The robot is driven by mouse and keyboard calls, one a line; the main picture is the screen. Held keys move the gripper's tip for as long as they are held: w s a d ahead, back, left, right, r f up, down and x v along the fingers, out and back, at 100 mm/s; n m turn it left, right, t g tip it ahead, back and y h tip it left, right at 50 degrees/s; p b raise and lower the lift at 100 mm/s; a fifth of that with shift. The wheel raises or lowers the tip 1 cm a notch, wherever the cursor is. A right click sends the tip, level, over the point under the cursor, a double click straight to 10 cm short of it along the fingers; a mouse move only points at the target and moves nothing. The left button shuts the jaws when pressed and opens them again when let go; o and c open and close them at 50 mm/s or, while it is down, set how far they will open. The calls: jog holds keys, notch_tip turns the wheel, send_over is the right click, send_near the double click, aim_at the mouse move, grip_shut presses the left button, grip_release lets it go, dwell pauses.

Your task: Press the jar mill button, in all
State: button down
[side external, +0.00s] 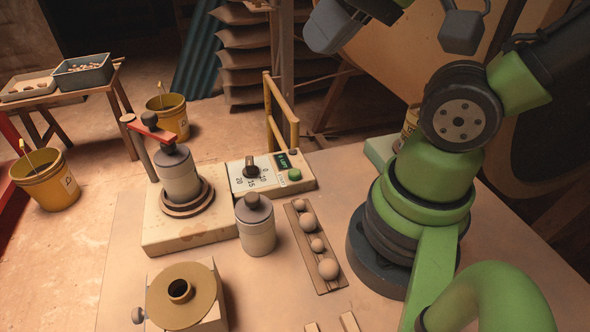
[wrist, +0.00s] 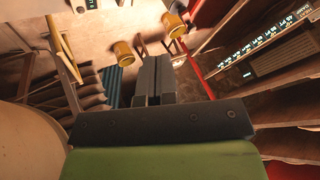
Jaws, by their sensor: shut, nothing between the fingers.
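The control box (side external: 272,186) stands on the table behind the jars. It has a black dial (side external: 252,170), a green button (side external: 295,174) on its right and a small lit display (side external: 285,161) that seems to read "5 LEFT". A grey lidded jar (side external: 178,175) sits upright on a round base on the block left of the box, under a red arm. My gripper (wrist: 153,82) shows in the wrist view with its fingers together and nothing between them. It points away over the room floor, clear of the button.
A second lidded jar (side external: 255,225) stands in front of the box. A wooden rack (side external: 315,245) with several balls lies to its right. A funnel-topped box (side external: 185,296) is at the front left. A yellow rail (side external: 281,115) rises behind the control box.

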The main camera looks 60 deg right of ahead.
jog(key=m+g+y, duration=0.1)
jog(key=m+y, duration=0.4)
jog(key=m, duration=2.6)
send_over(295, 169)
notch_tip(295, 169, down, 16)
jog(key=shift+f, duration=4.35)
jog(key=shift+f, duration=0.1)
jog(key=shift+f, duration=0.3)
